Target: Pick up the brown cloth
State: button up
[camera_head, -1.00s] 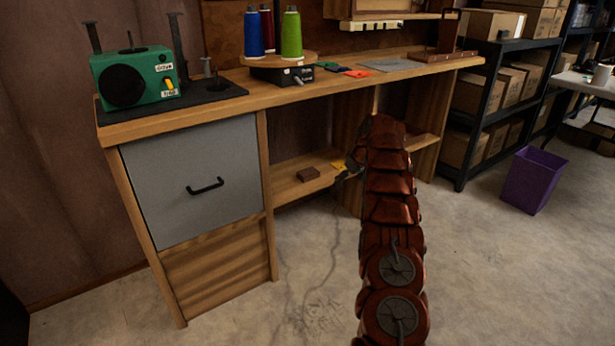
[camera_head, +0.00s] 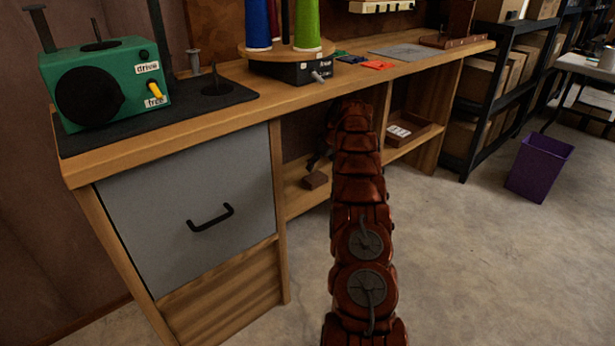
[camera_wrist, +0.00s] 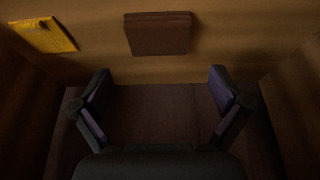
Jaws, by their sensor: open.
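The brown cloth (camera_head: 315,180) is a small, flat, folded square on the lower wooden shelf under the bench, just right of the grey drawer. In the wrist view the brown cloth (camera_wrist: 157,35) lies at the top middle, beyond the fingertips and roughly centred between them. My gripper (camera_wrist: 160,90) is open and empty, with its two dark fingers spread wide and apart from the cloth. In the head view my gripper (camera_head: 322,152) is mostly hidden by my arm, close above the cloth.
A yellow folded cloth (camera_wrist: 44,35) lies left of the brown one in the wrist view. The bench top (camera_head: 225,119) overhangs the shelf. The grey drawer (camera_head: 190,205) stands left; a brown tray (camera_head: 424,126) sits right on the shelf. A purple bin (camera_head: 539,168) stands on the floor.

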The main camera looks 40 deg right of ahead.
aim_at(316, 177)
jog(key=shift+w+d+f, duration=0.15)
jog(key=shift+f, duration=0.3)
jog(key=shift+x, duration=2.45)
jog(key=shift+f+p, duration=0.35)
jog(key=shift+p, duration=0.1)
jog(key=shift+w+f+p, duration=0.2)
jog(key=shift+f+p, duration=0.2)
jog(key=shift+f, duration=0.25)
jog(key=c, duration=0.7)
